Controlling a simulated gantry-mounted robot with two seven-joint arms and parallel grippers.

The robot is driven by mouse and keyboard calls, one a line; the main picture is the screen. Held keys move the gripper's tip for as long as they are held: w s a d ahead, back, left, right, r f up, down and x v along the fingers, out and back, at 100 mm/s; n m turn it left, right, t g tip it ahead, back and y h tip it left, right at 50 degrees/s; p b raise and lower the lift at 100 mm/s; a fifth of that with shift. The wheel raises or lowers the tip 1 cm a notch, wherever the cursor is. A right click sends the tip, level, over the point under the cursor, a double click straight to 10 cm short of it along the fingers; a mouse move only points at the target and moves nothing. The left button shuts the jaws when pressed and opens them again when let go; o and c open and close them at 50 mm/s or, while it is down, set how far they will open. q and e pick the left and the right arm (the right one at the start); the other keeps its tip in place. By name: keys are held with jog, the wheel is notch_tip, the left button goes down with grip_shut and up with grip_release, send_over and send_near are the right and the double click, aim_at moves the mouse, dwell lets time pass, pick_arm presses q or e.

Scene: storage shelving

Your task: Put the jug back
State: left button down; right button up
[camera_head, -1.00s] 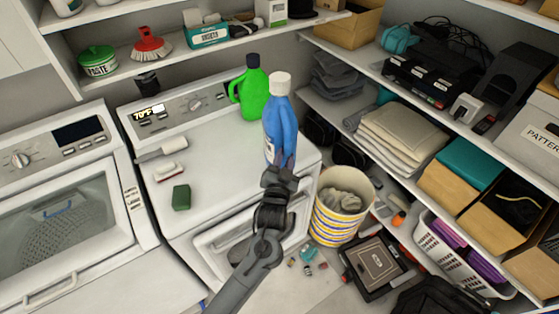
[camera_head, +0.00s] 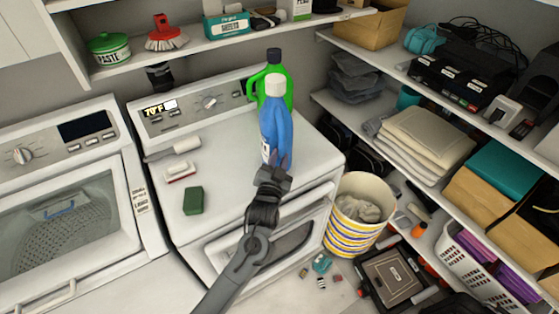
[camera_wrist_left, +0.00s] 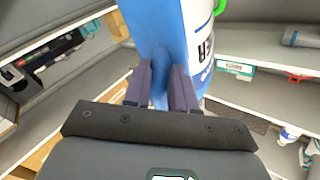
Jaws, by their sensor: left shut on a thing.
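The blue jug (camera_head: 275,130) with a white cap is upright in the head view, over the top of the white dryer (camera_head: 225,150). My left gripper (camera_head: 273,165) is shut on the lower part of the blue jug. My right gripper is not in view.
A brush (camera_head: 180,172) and a green sponge (camera_head: 193,200) lie on the dryer's left half. A shelf (camera_head: 150,60) with a green paste tub (camera_head: 110,47) and a red brush (camera_head: 165,36) runs above. A striped bin (camera_head: 355,222) stands right of the dryer.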

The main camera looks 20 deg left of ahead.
pick_arm(q)
notch_tip(320, 180, down, 3)
jog(key=b, duration=0.3)
jog(key=c, duration=1.3)
grip_release()
jog(key=shift+f, duration=0.5)
jog(key=o, duration=0.4)
jog(key=shift+r, duration=0.15)
